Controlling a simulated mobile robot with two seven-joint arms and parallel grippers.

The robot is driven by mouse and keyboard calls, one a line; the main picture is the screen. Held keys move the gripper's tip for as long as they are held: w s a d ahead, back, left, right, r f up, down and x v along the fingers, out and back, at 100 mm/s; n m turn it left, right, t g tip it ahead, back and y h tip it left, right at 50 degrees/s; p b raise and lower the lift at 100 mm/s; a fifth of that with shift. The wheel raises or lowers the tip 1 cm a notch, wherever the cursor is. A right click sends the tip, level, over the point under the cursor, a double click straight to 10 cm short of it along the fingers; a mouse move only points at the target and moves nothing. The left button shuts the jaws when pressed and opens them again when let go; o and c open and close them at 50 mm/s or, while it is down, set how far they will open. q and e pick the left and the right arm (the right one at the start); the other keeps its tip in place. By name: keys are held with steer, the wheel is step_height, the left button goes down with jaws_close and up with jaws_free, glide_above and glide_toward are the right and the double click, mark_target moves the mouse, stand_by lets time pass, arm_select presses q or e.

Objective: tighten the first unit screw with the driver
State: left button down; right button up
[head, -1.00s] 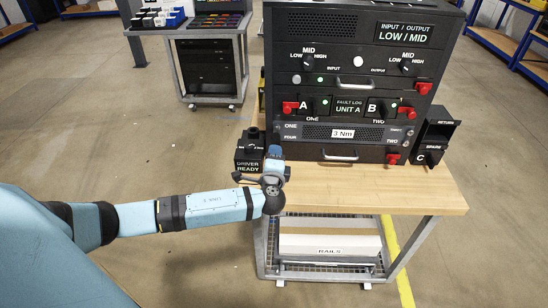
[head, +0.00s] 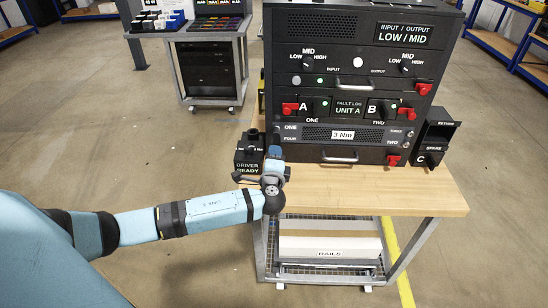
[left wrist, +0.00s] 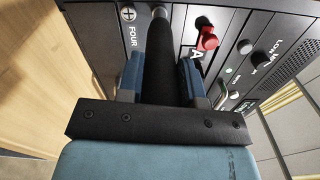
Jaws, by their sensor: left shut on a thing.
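My left gripper (head: 274,156) is in front of the lower left of the rack, at the height of the 3 Nm unit (head: 343,134). In the left wrist view its two blue fingers are shut on the dark driver (left wrist: 160,50), whose shaft points at the unit's face. The driver's tip is at the top of that view, beside the screw marked FOUR (left wrist: 128,14). The screw by the ONE label (head: 290,127) is not clearly seen, and whether the tip touches it I cannot tell. My right gripper is not in view.
The driver dock (head: 249,160), marked DRIVER READY, stands left of my gripper on the wooden bench (head: 415,200). The front bench top is mostly clear.

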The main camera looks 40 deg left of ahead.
arm_select(q)
steer(key=shift+w+a+r, duration=0.15)
steer(key=shift+w, duration=0.05)
stand_by(0.5)
steer(key=shift+a+b, duration=0.1)
steer(key=shift+b, duration=0.65)
stand_by(0.6)
steer(key=shift+s+d, duration=0.45)
steer(key=shift+s, duration=0.1)
steer(key=shift+p+v, duration=0.6)
steer(key=shift+v, duration=2.2)
steer(key=shift+s, duration=0.1)
